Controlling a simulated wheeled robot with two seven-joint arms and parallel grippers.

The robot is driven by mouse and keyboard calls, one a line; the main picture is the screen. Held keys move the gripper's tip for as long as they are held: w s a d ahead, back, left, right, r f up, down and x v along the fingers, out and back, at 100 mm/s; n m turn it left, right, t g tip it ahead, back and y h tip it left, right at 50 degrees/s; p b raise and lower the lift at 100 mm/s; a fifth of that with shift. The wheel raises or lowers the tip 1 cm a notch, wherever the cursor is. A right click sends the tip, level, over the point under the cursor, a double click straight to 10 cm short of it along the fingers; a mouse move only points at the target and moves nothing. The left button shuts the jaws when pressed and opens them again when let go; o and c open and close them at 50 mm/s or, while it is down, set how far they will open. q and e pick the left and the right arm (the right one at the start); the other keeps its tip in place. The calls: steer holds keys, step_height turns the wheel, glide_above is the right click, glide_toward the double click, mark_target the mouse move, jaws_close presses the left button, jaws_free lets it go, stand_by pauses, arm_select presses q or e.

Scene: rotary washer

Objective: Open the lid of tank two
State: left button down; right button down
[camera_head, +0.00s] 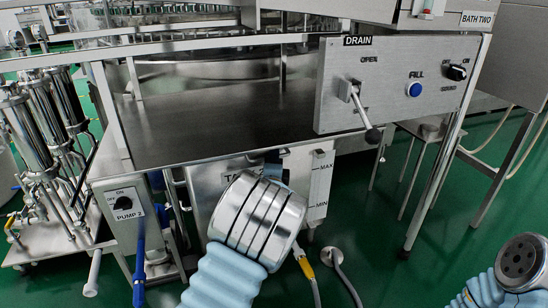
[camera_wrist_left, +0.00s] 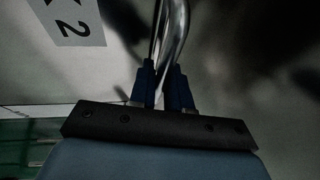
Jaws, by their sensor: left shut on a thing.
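Tank two (camera_head: 208,185) is a steel box under the bench in the head view, its "TA…" label partly covered by my left wrist. In the left wrist view its label (camera_wrist_left: 78,20) ends in "K 2", on a pale surface. A curved shiny metal handle (camera_wrist_left: 174,35) rises between the two dark blue fingers of my left gripper (camera_wrist_left: 161,82), which is shut on it. In the head view my left gripper (camera_head: 272,165) is mostly hidden behind its own wrist. I cannot tell the lid's edge or whether it is raised. My right gripper is outside both views.
The steel bench (camera_head: 220,115) overhangs the tank. A drain panel (camera_head: 400,85) with a lever stands to the right, and the pump box (camera_head: 130,215) to the left. A level gauge (camera_head: 319,185) is beside my left wrist. Hoses (camera_head: 345,275) lie on the green floor.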

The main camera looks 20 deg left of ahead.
arm_select(q)
steer(key=s+d+p, duration=0.2)
steer(key=s+d, duration=0.5)
steer(key=s, duration=0.3)
steer(key=shift+s, duration=0.25)
steer(key=c, duration=1.2)
jaws_free()
steer(key=shift+o, duration=0.2)
